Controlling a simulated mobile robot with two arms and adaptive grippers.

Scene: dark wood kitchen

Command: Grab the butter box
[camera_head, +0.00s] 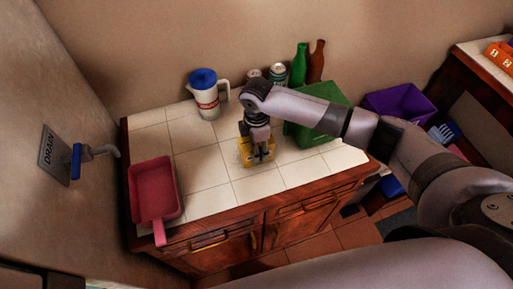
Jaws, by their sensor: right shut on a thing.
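The butter box is a small yellow box (244,153) on the white tiled counter (208,171), near the middle. My right gripper (258,157) points down over it and is shut on it. The gripper and wrist hide part of the box. I cannot tell whether the box is lifted off the tiles. My left gripper is not in view.
A red dustpan-like tray (154,188) lies at the counter's left. A white pitcher with a blue lid (206,97) stands at the back. Cans (277,74), a green bottle (299,64), a brown bottle (317,62) and a green box (318,118) stand behind my right arm.

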